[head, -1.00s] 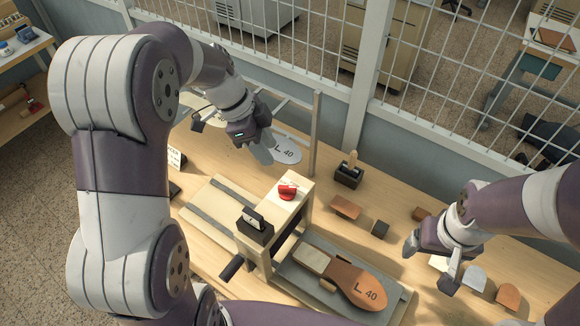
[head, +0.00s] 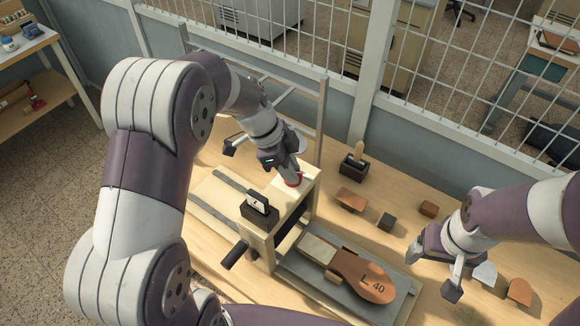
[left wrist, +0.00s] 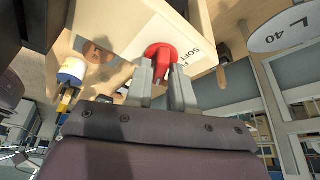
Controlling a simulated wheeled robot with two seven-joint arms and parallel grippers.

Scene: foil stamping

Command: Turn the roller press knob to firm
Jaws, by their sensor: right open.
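The red knob (left wrist: 161,55) sits on the pale top block of the roller press (head: 262,232). The word SOFT (left wrist: 181,54) is printed beside it in the left wrist view. My left gripper (head: 291,183) is down at the knob, and its fingers (left wrist: 166,78) stand on either side of the knob's raised grip. I cannot tell whether they press on it. In the head view the fingers hide most of the knob. My right gripper (head: 437,268) is open and empty above the right side of the table, away from the press.
A tan sole marked L 40 (head: 364,278) lies on the press's grey bed. A stand with a wooden-handled tool (head: 354,170) and several small blocks are behind. A wire fence closes off the back.

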